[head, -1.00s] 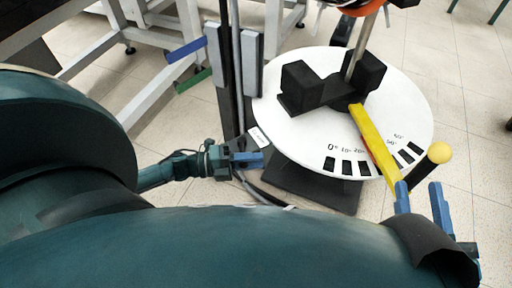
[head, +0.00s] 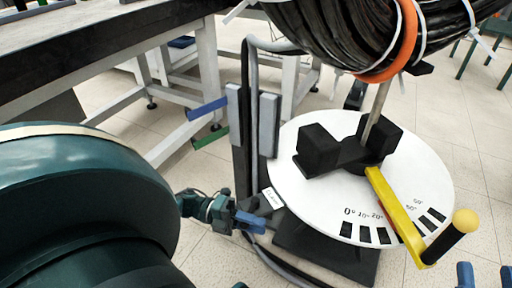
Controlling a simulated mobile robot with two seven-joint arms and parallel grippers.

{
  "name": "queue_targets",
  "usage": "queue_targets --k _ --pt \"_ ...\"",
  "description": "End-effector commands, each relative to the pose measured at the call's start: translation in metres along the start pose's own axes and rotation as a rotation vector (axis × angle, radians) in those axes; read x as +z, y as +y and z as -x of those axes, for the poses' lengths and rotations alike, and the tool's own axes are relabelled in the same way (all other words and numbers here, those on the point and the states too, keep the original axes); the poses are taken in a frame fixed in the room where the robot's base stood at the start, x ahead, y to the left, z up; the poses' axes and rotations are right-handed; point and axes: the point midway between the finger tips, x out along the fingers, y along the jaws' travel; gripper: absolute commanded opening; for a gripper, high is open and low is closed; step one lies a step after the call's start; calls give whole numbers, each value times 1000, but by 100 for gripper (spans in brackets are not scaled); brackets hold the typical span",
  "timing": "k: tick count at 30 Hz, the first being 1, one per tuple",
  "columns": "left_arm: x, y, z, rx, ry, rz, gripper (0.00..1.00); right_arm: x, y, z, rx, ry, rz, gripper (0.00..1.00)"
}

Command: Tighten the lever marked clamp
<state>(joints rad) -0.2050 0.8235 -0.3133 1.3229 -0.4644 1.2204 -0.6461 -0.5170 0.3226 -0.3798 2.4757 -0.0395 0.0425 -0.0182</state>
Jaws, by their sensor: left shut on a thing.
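A small white label (head: 272,197), its print too small to read surely, sits at the left edge of the round white dial plate (head: 290,150), close to my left gripper (head: 250,222). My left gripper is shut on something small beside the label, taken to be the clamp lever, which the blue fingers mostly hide. My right gripper (head: 485,276) shows only as two blue fingertips at the bottom right. They stand apart with nothing seen between them, below and clear of the black handle (head: 443,243) with the yellow knob.
A yellow pointer arm (head: 396,208) lies over the dial's angle marks. Black blocks (head: 320,150) sit on the dial around a metal rod. A black cable coil (head: 340,35) with an orange band hangs above. A post (head: 240,130) with blue and green bars stands left of the dial.

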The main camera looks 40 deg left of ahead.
Motion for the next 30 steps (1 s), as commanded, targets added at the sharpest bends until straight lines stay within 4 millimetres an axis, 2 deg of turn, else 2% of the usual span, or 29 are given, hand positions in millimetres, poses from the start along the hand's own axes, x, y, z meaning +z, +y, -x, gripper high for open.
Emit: queue_targets --k 4,5,8,15,19,23,30 --pt "-1 1 2 4 3 0 0 1 0 0 0 -2 1 36" --pt "-1 1 2 4 3 0 24 1 0 0 0 -3 1 36" --pt "0 1 1 4 2 0 32 1 0 0 0 -4 1 36" --pt "0 0 2 2 1 0 33 1 0 0 0 -5 1 36" --pt "0 0 11 3 0 1 33 0 0 -1 0 -8 0 36" --pt "0 0 34 6 -2 1 33 1 0 -1 0 -23 -7 36" --pt "1 0 89 6 -2 0 33 9 -4 6 2 -65 -32 36"
